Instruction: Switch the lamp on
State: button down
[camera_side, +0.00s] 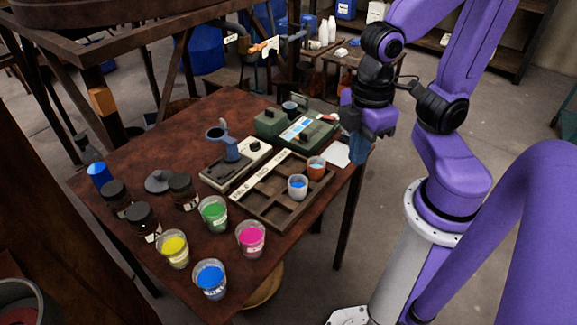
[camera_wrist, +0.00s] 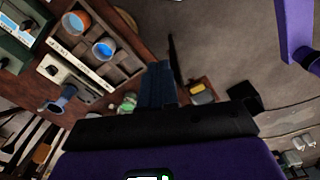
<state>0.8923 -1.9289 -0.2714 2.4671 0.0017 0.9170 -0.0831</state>
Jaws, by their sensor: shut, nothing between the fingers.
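No thing is plainly recognisable as a lamp. A green instrument (camera_side: 308,133) with a pale blue panel, a dark knob and a small red part stands at the table's back right; part of it shows in the wrist view (camera_wrist: 14,42). I cannot tell whether the lamp belongs to it. A beige-and-grey stirrer unit (camera_side: 236,165) with a black knob and a blue-grey arm stands in front of it. My gripper (camera_side: 357,151) is shut and empty, pointing down by the table's right edge, right of the instrument and apart from it. Its blue fingers show in the wrist view (camera_wrist: 158,86).
Cups of green, pink, yellow and blue liquid and dark-lidded jars (camera_side: 143,220) crowd the front left. A white paper (camera_side: 336,154) lies near my gripper.

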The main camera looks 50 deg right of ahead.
jog(key=c, duration=1.7)
grip_release()
jog(key=shift+s+d+f, duration=0.1)
jog(key=shift+s, duration=0.45)
jog(key=shift+c, duration=0.2)
jog(key=o, duration=0.5)
jog(key=shift+s, duration=0.1)
jog(key=o, duration=0.3)
jog(key=shift+w+m, duration=0.3)
jog(key=shift+w, duration=0.05)
jog(key=w+d+m, duration=0.2)
jog(key=w+m, duration=0.2)
jog(key=w, duration=0.8)
jog(key=m, duration=0.8)
send_over(328, 116)
notch_tip(328, 116, down, 3)
notch_tip(328, 116, down, 17)
jog(key=shift+s+a+r, duration=0.1)
jog(key=shift+s+r, duration=0.05)
jog(key=shift+r, duration=0.05)
